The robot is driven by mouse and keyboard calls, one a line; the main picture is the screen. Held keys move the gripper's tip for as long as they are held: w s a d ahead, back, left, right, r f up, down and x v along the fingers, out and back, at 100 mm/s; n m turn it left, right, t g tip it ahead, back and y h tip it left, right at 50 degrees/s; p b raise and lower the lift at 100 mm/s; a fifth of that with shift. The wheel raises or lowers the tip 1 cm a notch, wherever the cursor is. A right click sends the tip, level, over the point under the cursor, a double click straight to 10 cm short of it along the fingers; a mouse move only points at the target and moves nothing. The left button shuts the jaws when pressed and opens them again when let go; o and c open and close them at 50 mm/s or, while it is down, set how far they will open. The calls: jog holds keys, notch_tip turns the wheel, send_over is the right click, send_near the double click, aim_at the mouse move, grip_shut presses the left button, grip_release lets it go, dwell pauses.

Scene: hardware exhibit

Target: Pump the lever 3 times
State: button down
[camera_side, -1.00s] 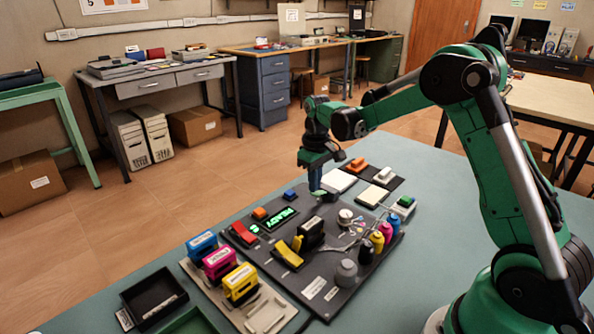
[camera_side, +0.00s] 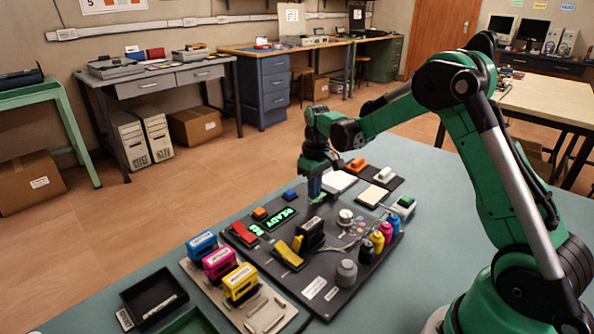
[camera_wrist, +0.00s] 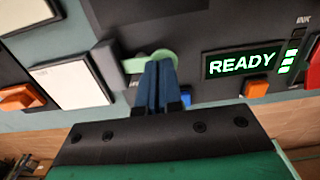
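The lever (camera_wrist: 135,66) has a pale green handle on a dark grey mount in the wrist view, beside the display panel. My gripper (camera_wrist: 163,64) has its two blue fingers pressed together, with the tips at the handle and overlapping part of it. I cannot tell if they touch it or are just above it. In the side view my gripper (camera_side: 314,195) points down at the far edge of the dark console (camera_side: 325,260), and the handle is mostly hidden there.
Yellow (camera_side: 288,252) and red (camera_side: 243,233) levers and several ink cartridges stand nearer the side camera.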

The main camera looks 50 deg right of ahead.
jog(key=shift+r, duration=1.8)
jog(key=shift+f, duration=0.3)
jog(key=shift+f, duration=1.65)
jog(key=shift+r, duration=0.1)
jog(key=shift+r, duration=1.85)
notch_tip(320, 180, up, 7)
